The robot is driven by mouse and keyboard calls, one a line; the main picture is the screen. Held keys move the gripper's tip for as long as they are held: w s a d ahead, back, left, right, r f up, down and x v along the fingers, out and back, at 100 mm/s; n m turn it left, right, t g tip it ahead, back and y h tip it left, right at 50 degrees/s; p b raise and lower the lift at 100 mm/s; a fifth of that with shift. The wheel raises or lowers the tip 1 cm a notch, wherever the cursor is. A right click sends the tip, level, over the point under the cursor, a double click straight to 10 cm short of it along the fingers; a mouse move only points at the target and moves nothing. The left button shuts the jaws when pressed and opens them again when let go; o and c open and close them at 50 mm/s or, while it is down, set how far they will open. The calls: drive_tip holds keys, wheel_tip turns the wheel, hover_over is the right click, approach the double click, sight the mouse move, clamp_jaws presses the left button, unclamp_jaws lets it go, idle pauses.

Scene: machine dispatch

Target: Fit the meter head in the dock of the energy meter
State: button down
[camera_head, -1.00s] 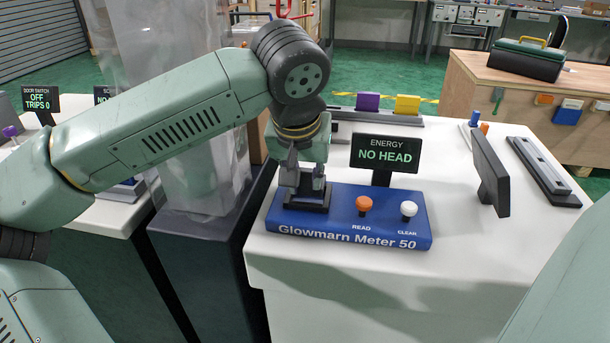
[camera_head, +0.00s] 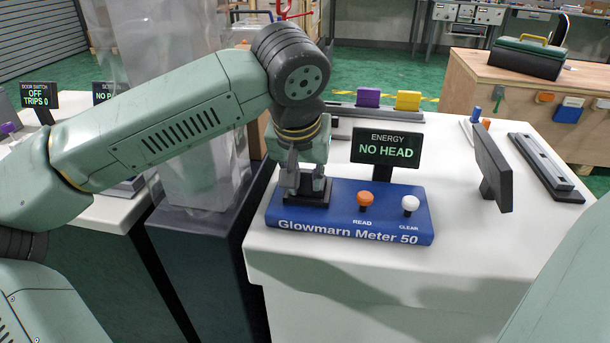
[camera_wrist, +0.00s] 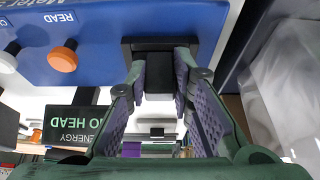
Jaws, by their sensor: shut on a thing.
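The energy meter (camera_head: 345,229) is a blue box marked "Glowmarn Meter 50" on the white table. Its orange READ knob (camera_head: 366,199) and white CLEAR knob (camera_head: 410,204) stand to the right of the black dock (camera_head: 303,198). The energy display (camera_head: 388,151) behind it says "NO HEAD". My gripper (camera_head: 304,186) is directly over the dock, pointing down. In the wrist view my gripper (camera_wrist: 160,75) is shut on a dark block, the meter head (camera_wrist: 159,82), whose far end meets the dock (camera_wrist: 160,44). I cannot tell whether it is seated.
A tilted black panel (camera_head: 493,170) and a dark rail (camera_head: 545,168) are on the table's right side. Purple (camera_head: 368,97) and yellow (camera_head: 408,100) blocks stand at the back. A clear plastic-wrapped column (camera_head: 195,150) rises close to the left of my gripper.

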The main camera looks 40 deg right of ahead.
drive_tip(key=shift+f+b, duration=0.4)
drive_tip(key=shift+f, duration=0.2)
drive_tip(key=c, duration=1.3)
unclamp_jaws()
drive_tip(key=shift+r, duration=0.1)
drive_tip(key=v, duration=1.2)
drive_tip(key=shift+d, duration=0.1)
